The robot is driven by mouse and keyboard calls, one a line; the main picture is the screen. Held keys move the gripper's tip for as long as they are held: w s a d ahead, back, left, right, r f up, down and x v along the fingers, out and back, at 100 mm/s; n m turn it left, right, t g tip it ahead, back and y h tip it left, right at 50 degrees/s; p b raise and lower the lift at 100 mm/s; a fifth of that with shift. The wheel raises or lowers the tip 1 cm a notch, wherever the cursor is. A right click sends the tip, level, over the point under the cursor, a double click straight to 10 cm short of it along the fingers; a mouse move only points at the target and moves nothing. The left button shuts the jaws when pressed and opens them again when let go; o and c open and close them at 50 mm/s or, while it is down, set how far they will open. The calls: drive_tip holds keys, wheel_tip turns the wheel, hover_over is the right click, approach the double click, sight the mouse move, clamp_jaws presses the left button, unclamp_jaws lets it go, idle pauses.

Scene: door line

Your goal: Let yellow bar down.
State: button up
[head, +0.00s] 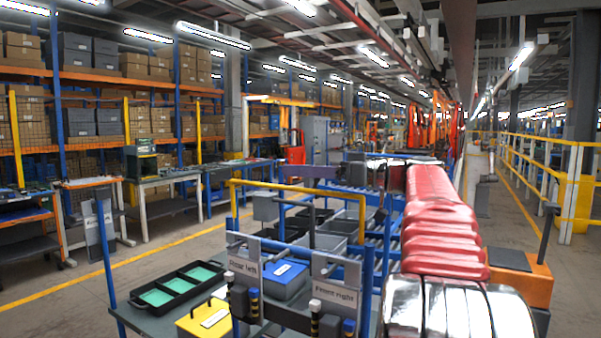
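The yellow bar (295,188) runs roughly level above the front of the blue-framed rack. Its left end is by a blue post, and its right end bends down into a short upright leg. My arm, red and chrome, reaches forward on the right. A dark, purplish part beyond it, seemingly my gripper (298,170), points left, just above and behind the bar in the picture. I cannot tell whether it touches the bar or whether its fingers are open.
Below the bar are grey bins (325,228), a blue box (284,278), a yellow box (205,320) and a black tray (176,286) with green compartments. Signs (336,285) hang at the front. Workbenches (165,180) stand left. A railed walkway (508,210) is clear at right.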

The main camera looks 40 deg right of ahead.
clamp_jaws()
idle(0.3)
